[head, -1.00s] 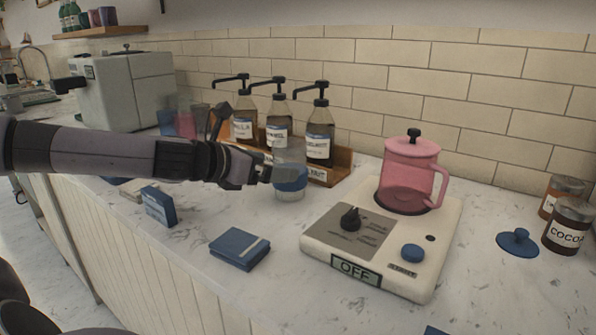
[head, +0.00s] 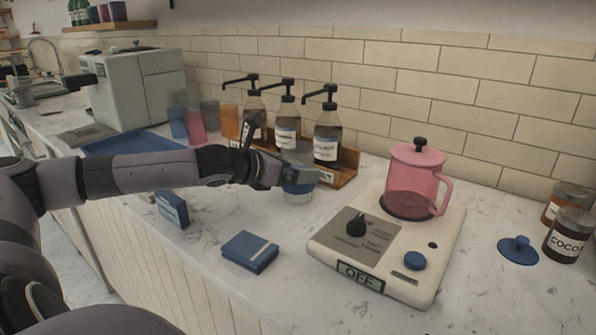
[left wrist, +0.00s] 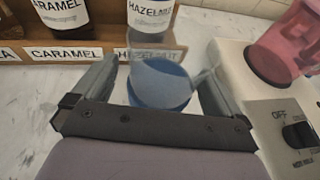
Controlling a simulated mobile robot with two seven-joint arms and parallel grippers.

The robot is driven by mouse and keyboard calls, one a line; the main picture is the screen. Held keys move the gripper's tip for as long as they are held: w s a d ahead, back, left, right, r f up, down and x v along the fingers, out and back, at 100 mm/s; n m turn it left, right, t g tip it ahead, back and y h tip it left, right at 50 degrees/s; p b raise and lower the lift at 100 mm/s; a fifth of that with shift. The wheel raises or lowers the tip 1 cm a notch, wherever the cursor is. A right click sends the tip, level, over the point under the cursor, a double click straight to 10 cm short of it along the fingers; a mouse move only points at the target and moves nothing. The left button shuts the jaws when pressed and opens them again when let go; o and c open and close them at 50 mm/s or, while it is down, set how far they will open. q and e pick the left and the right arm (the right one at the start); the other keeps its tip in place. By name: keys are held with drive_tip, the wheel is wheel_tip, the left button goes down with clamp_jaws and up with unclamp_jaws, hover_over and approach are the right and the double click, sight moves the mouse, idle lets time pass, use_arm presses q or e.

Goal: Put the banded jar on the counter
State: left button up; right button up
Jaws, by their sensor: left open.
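The banded jar (head: 298,188), a small clear jar with a blue band, stands upright on the marble counter (head: 205,262) in front of the syrup rack. My left gripper (head: 303,171) is at the jar's upper part in the head view and partly hides it. In the left wrist view the jar (left wrist: 160,88) lies between the two spread fingers of the left gripper (left wrist: 155,80). The fingers are open, and I cannot tell whether either touches the glass. My right gripper is not in view.
A wooden rack (head: 347,172) with pump bottles stands close behind the jar. A burner (head: 385,245) carrying a pink pot (head: 414,182) is to its right. A blue box (head: 249,252) lies in front. Cups and a blue tray (head: 130,141) are at the left.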

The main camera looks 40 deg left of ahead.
use_arm(q)
drive_tip(key=shift+w+d+f, duration=0.1)
drive_tip(key=shift+w+d, duration=0.05)
drive_tip(key=shift+w, duration=0.3)
drive_tip(key=shift+w+d+f+p, duration=0.1)
drive_tip(key=shift+w+f+p, duration=0.1)
drive_tip(key=shift+p, duration=0.1)
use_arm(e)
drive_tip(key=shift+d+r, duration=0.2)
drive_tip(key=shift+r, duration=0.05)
use_arm(q)
drive_tip(key=shift+c, duration=0.3)
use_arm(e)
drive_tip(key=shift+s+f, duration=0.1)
